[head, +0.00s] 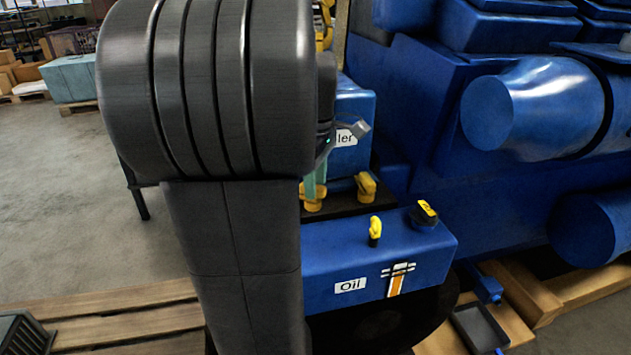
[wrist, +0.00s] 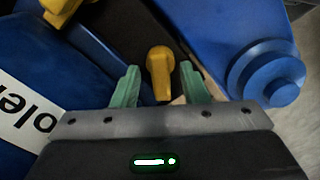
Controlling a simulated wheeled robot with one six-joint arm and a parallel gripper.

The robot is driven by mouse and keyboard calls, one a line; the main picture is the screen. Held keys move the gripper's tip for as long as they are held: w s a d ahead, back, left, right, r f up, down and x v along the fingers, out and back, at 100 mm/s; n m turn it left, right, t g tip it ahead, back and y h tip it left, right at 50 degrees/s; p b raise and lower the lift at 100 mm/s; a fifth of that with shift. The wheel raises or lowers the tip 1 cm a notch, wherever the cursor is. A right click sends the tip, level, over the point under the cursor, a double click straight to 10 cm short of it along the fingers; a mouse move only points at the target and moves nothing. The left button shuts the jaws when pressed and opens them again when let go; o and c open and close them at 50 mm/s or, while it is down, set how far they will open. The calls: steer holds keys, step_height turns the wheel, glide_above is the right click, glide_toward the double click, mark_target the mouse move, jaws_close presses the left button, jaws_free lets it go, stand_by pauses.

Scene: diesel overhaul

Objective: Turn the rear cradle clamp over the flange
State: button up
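A yellow clamp (wrist: 160,68) shows in the wrist view between the two green fingertips of my gripper (wrist: 160,88). A narrow gap shows on each side of it, so my gripper is open around it and appears not to touch it. In the head view my gripper (head: 318,176) is over the left yellow clamp (head: 313,203), partly hiding it. A second yellow clamp (head: 366,187) stands to the right; a yellow piece also shows at the wrist view's top left (wrist: 60,10). Both clamps sit on a dark cradle (head: 345,207) beside the blue cooler (head: 350,105). I cannot make out the flange edge.
The blue oil tank (head: 325,265) with a yellow handle (head: 375,228) and cap (head: 426,210) is in front of the cradle. The large blue engine (head: 420,110) fills the right. A blue stepped round fitting (wrist: 268,78) is right of my fingers in the wrist view.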

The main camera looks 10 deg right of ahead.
steer(key=shift+f, duration=0.1)
jaws_close()
steer(key=shift+m+p, duration=0.3)
steer(key=shift+p, duration=0.1)
steer(key=shift+m+p, duration=0.5)
steer(key=shift+m, duration=0.1)
steer(key=m+p, duration=0.1)
steer(key=m, duration=0.1)
steer(key=shift+s+a+m+p, duration=0.1)
steer(key=shift+m+p, duration=0.2)
steer(key=shift+p, duration=0.1)
steer(key=m+p, duration=0.2)
steer(key=m, duration=0.4)
steer(key=shift+a+p, duration=0.15)
steer(key=shift+p, duration=0.25)
